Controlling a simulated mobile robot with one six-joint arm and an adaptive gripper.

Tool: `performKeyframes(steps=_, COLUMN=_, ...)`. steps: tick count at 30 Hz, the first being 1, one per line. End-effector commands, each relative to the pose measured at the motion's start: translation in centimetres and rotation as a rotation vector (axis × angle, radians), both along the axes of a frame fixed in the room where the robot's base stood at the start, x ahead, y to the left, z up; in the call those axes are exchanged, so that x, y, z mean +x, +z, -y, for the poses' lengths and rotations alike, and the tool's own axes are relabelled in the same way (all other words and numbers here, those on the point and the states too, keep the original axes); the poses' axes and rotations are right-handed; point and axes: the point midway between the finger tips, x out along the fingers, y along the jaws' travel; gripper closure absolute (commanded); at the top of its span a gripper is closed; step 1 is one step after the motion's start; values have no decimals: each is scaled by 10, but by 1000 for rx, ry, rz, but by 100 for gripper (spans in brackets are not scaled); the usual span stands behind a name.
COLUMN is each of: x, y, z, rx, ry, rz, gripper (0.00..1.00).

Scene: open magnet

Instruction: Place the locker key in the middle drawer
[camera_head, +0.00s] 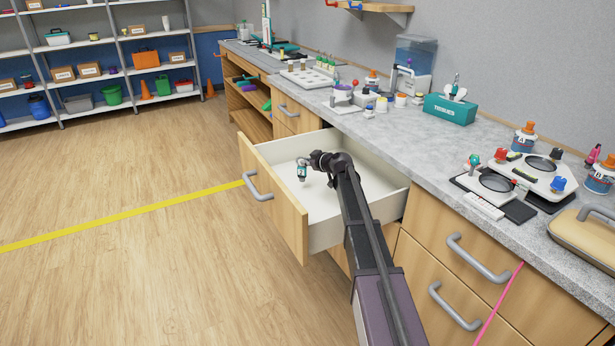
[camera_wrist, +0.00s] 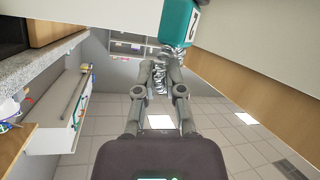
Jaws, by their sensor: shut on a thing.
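The locker key shows as a teal tag (camera_wrist: 178,20) with a metal, chain-like part at my fingertips in the wrist view. My gripper (camera_wrist: 161,68) is shut on that metal part. In the head view, my gripper (camera_head: 303,163) is over the open drawer, with the small teal and dark key (camera_head: 302,175) hanging at its tip. The open drawer (camera_head: 327,232) has a wooden front, a grey handle and a white, empty-looking inside. The key appears above the drawer floor; the exact gap is unclear. My arm hides part of the drawer's right side.
The grey counter (camera_head: 410,135) runs above the drawers and carries a teal tissue box (camera_head: 450,108), scales and jars. Closed drawers with grey handles (camera_head: 478,258) stand to the right. Shelves (camera_head: 95,45) stand at the back left. The wooden floor left of the drawer is clear.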

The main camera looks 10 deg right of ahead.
Motion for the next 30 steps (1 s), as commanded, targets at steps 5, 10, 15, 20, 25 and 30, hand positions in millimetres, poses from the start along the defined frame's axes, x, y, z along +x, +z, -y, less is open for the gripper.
performKeyframes(steps=5, x=0, y=-3, z=0, rx=0, ry=0, rz=0, gripper=100)
performKeyframes(steps=10, x=0, y=-2, z=1, rx=0, ry=-1, rz=0, gripper=100)
performKeyframes(steps=15, x=0, y=-5, z=1, rx=0, ry=-1, rz=0, gripper=100)
performKeyframes(steps=20, x=0, y=-15, z=1, rx=1, ry=-1, rz=0, gripper=100)
performKeyframes(steps=25, x=0, y=-29, z=2, rx=0, ry=-2, rz=0, gripper=100)
performKeyframes(steps=30, x=0, y=-39, z=2, rx=0, ry=-2, rz=0, gripper=100)
